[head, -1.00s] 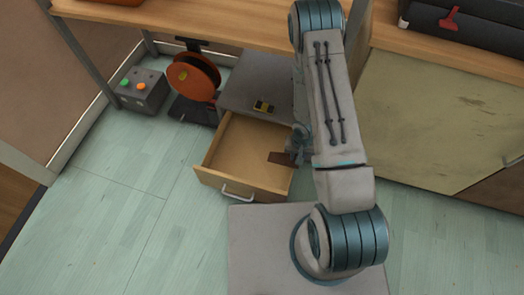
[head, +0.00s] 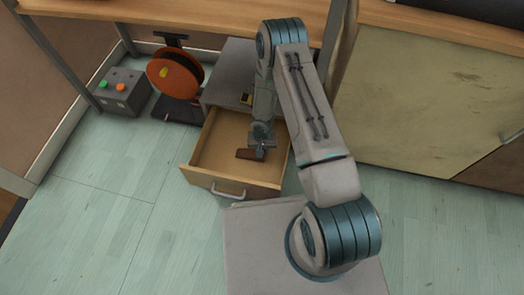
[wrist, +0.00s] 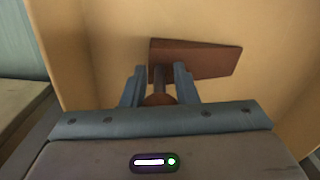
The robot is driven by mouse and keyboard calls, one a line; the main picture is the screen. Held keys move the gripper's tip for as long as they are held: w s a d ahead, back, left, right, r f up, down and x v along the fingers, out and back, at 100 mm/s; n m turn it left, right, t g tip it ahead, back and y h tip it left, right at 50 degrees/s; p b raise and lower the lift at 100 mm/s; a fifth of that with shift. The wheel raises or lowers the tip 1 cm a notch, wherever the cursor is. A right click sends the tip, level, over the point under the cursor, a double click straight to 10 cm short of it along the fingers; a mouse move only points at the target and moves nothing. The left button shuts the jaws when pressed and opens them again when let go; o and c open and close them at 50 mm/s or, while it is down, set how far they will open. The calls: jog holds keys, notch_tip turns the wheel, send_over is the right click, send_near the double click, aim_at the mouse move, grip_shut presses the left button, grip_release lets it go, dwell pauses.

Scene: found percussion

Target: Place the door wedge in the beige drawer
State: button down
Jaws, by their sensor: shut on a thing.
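The beige drawer (head: 201,179) is pulled open below the workbench. The door wedge (head: 246,154) is a reddish-brown tapered block. It appears within the drawer's outline in the head view, toward the right side. In the wrist view the wedge (wrist: 205,60) lies across the fingertips, with a dark stem and a round brown end between the fingers. My gripper (head: 262,149) points down and is shut on the wedge; it also shows in the wrist view (wrist: 160,75). The drawer's interior (wrist: 110,25) lies beyond the wedge. I cannot tell whether the wedge touches the drawer floor.
The grey cabinet top (head: 225,88) behind the drawer holds a small yellow-and-black item (head: 246,98), partly hidden by my arm. An orange reel (head: 172,80) and a grey button box (head: 120,95) stand at left. The workbench (head: 180,12) overhangs behind.

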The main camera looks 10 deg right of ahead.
jog(key=c, duration=1.1)
grip_release()
jog(key=shift+c, duration=0.2)
notch_tip(320, 180, up, 12)
jog(key=p, duration=0.5)
jog(key=shift+f, duration=0.1)
jog(key=s+d+r+t+h, duration=0.1)
jog(key=d+r, duration=0.3)
jog(key=r, duration=0.9)
jog(key=d+r+h, duration=0.1)
jog(key=d+r, duration=0.2)
jog(key=r, duration=1)
jog(key=s+r+n+y, duration=0.2)
jog(key=s+r, duration=1.3)
jog(key=s, duration=0.2)
jog(key=shift+s+d, duration=0.25)
jog(key=shift+d, duration=0.1)
